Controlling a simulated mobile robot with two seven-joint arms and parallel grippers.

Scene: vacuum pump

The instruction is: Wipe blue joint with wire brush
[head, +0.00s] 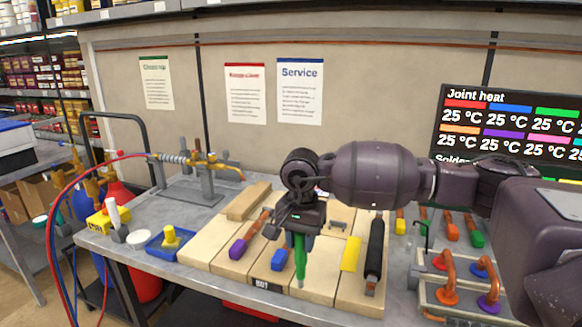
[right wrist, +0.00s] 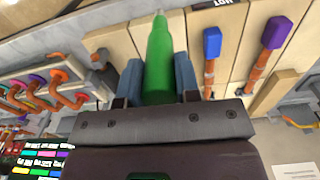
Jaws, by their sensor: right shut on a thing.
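My right gripper (head: 300,230) points down over the wooden boards, shut on a green tapered tool (head: 300,258). In the right wrist view the green tool (right wrist: 158,62) sits between the two fingers (right wrist: 158,80), its pale narrow tip pointing away from the gripper. I cannot make out bristles on it. A blue piece (head: 279,258) lies on the boards just left of the tool; in the right wrist view this blue end (right wrist: 212,42) is on a copper pipe. Another blue joint (head: 482,268) is on the bent-pipe rack at right. My left gripper is not in view.
A purple-ended pipe (head: 239,248), a yellow strip (head: 350,255) and a black-handled tool (head: 375,245) lie on the boards. A blue tray (head: 168,243) stands at left. The bent-pipe rack (head: 436,296) stands at right, below the screen (head: 515,125).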

